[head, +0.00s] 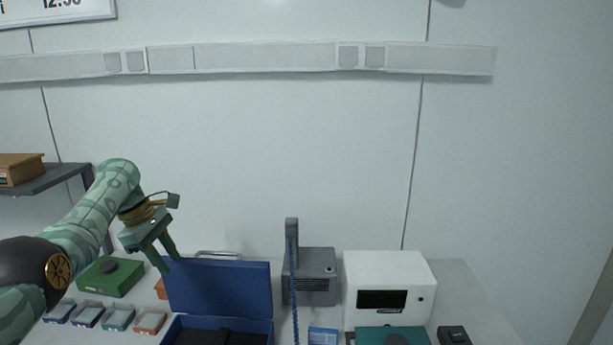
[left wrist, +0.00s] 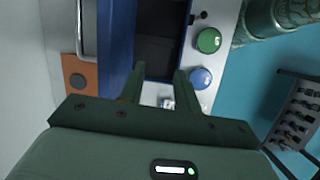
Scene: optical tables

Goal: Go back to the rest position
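My left gripper (head: 168,258) is raised above the table in the head view, its fingers pointing down beside the open lid of a blue case (head: 222,288). In the left wrist view, the two fingers of my left gripper (left wrist: 156,88) stand apart with nothing between them. The dark interior of the blue case (left wrist: 160,52) lies below and beyond the fingers. My right gripper does not show in the head view.
A white box-shaped device (head: 390,275) and a grey device (head: 318,277) stand at the back of the table. A green box (head: 108,278) and several small trays (head: 118,318) are at left. A shelf (head: 60,180) juts out at far left. Green and blue round objects (left wrist: 208,41) show in the wrist view.

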